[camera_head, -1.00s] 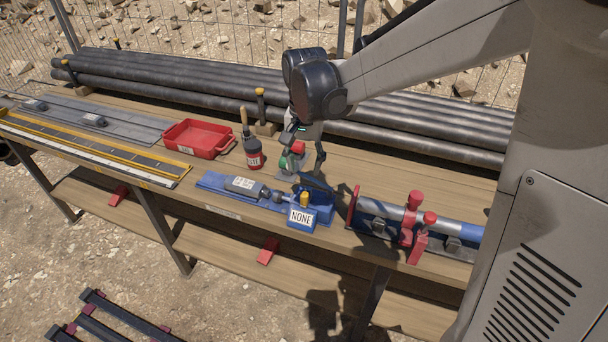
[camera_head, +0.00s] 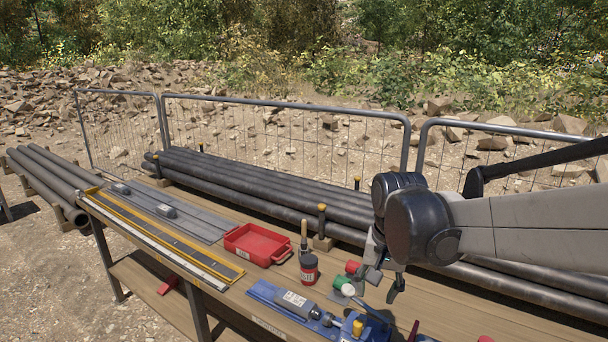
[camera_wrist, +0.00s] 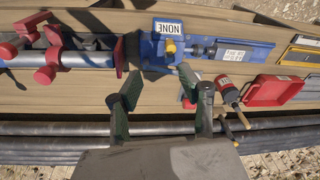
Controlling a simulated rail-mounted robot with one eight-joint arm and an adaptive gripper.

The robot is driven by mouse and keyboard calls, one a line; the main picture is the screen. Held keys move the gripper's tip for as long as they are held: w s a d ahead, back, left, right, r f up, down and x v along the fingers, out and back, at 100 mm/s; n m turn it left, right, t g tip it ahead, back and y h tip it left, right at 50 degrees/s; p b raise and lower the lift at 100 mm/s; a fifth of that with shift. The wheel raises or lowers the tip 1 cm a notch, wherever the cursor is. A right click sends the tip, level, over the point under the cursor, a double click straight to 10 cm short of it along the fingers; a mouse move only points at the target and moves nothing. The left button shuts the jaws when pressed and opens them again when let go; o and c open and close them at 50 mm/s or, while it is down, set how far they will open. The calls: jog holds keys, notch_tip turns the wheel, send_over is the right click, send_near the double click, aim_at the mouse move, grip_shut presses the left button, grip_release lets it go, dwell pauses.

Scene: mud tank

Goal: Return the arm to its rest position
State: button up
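My gripper (camera_head: 377,284) hangs over the right part of the wooden bench, with the arm reaching in from the right. In the wrist view my gripper (camera_wrist: 160,91) has its two fingers spread well apart, with nothing between them but bare bench. A red-ended piece (camera_head: 353,268) and a green-ended piece (camera_head: 343,283) show just left of the fingers in the head view. I cannot tell whether they touch the gripper. The blue clamp marked NONE (camera_wrist: 180,38) lies beyond the fingertips in the wrist view.
A grey tool (camera_head: 296,302) lies in a blue holder. Long dark pipes (camera_head: 250,183) run along the back. Red clamps (camera_wrist: 52,57) hold a pipe. A wire fence (camera_head: 290,103) stands behind.

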jog(key=s+d+r+n+t, duration=0.1)
jog(key=s+d+n+t, duration=0.1)
jog(key=s, duration=0.6)
jog(key=s+d+r+n+t, duration=0.1)
jog(key=s+d+t, duration=0.1)
jog(key=s, duration=0.5)
jog(key=shift+s+d+r+n+t, duration=0.25)
jog(key=shift+s+n+t, duration=0.15)
jog(key=shift+t, duration=0.4)
